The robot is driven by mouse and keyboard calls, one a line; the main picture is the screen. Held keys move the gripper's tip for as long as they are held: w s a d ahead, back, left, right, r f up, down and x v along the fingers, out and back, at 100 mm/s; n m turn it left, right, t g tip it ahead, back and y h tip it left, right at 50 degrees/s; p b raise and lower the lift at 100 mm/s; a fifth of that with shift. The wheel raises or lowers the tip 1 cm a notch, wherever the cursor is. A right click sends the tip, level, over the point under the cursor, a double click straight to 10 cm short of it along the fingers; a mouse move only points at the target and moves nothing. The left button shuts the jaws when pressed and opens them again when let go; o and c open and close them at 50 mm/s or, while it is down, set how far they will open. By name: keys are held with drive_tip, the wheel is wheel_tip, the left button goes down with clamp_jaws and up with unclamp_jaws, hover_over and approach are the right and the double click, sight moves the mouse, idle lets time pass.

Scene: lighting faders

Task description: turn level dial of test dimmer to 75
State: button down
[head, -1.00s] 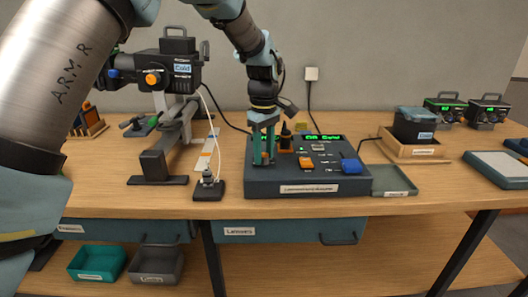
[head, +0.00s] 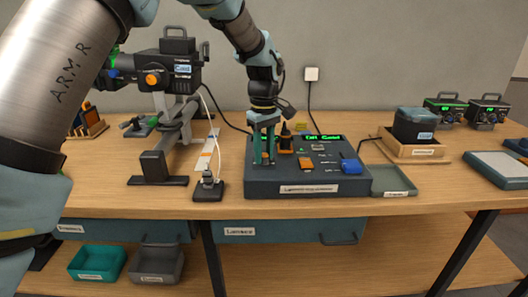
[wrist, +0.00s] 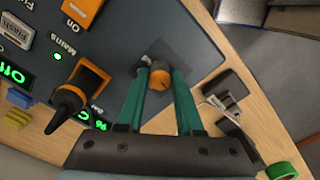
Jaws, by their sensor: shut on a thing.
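The dark console (head: 330,188) stands on the wooden bench, its top carrying controls and a green display (head: 323,138). In the wrist view, a round dial with an orange top (wrist: 156,81) sits near a corner of the console panel (wrist: 205,55). My gripper (wrist: 160,76) has its two teal fingers on either side of this dial, shut on it. In the head view, my gripper (head: 264,160) points straight down at the left part of the console, and its fingers mostly hide the dial. The dial's pointer and scale cannot be read.
An orange-based black lever (wrist: 75,97) stands beside the dial, with a small green readout nearby. A lamp on a stand (head: 180,73) is left of the console. A grey-green tray (head: 393,180) is at its right. A wall socket (head: 311,74) is behind.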

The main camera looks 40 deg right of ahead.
sight(264, 155)
drive_tip(key=m, duration=0.6)
drive_tip(key=shift+p, duration=0.4)
drive_tip(key=m, duration=0.6)
drive_tip(key=shift+p, duration=0.4)
drive_tip(key=m+p, duration=0.1)
drive_tip(key=m, duration=0.5)
drive_tip(key=shift+r+m, duration=0.1)
drive_tip(key=shift+m, duration=0.3)
drive_tip(key=m+p, duration=0.1)
drive_tip(key=m, duration=0.5)
drive_tip(key=shift+m+p, duration=0.3)
drive_tip(key=shift+p, duration=0.1)
drive_tip(key=c, duration=0.6)
unclamp_jaws()
drive_tip(key=shift+o, duration=0.2)
wheel_tip(264, 155, up, 11)
drive_tip(key=b, duration=0.2)
drive_tip(key=shift+b, duration=0.3)
